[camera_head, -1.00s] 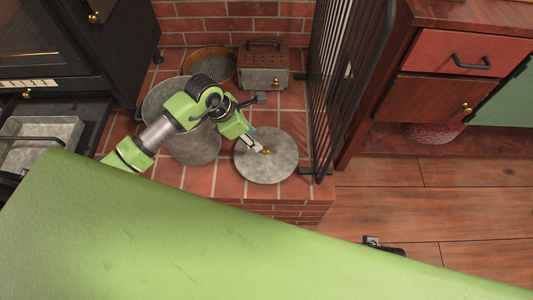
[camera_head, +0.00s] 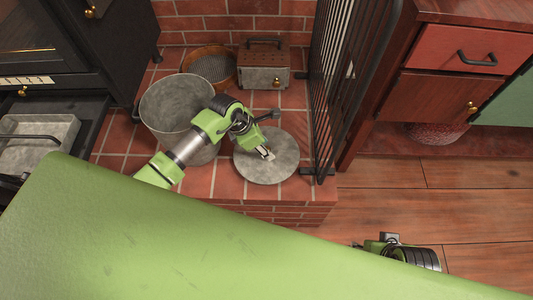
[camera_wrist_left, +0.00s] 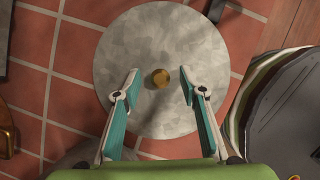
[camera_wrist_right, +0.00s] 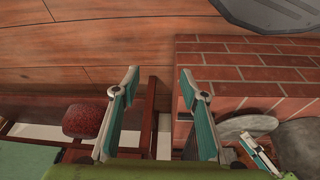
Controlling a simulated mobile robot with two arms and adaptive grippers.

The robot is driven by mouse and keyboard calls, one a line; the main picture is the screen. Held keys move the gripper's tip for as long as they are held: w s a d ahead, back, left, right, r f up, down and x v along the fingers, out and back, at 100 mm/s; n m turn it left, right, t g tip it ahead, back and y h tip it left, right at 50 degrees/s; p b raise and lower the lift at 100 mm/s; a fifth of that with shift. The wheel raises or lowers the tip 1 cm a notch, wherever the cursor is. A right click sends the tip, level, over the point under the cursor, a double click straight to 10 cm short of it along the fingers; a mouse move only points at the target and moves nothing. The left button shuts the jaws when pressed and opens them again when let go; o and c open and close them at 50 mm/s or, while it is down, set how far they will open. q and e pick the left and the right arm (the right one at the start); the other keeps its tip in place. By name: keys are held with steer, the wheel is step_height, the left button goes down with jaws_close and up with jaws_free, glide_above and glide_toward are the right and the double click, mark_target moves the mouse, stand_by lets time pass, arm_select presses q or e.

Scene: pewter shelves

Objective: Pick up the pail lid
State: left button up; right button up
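The pail lid (camera_head: 281,170) is a round grey metal disc lying flat on the brick hearth. Its small brass knob (camera_wrist_left: 161,78) is near the disc's middle in the left wrist view. My left gripper (camera_head: 266,153) is over the lid. In the left wrist view its two fingers (camera_wrist_left: 158,86) are open on either side of the knob, with gaps between. The knob is hidden behind the gripper in the head view. The grey pail (camera_head: 175,103) stands open just left of the lid. My right gripper (camera_wrist_right: 157,85) is open and empty, away from the lid.
A black metal fire screen (camera_head: 345,80) stands close right of the lid. A lantern-like metal box (camera_head: 263,72) and a round sieve (camera_head: 209,66) stand behind it. A black stove (camera_head: 90,60) is at left. Wooden floor (camera_head: 390,190) is clear at right.

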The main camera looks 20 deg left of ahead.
arm_select(q)
jaws_close()
steer(key=shift+r, duration=0.1)
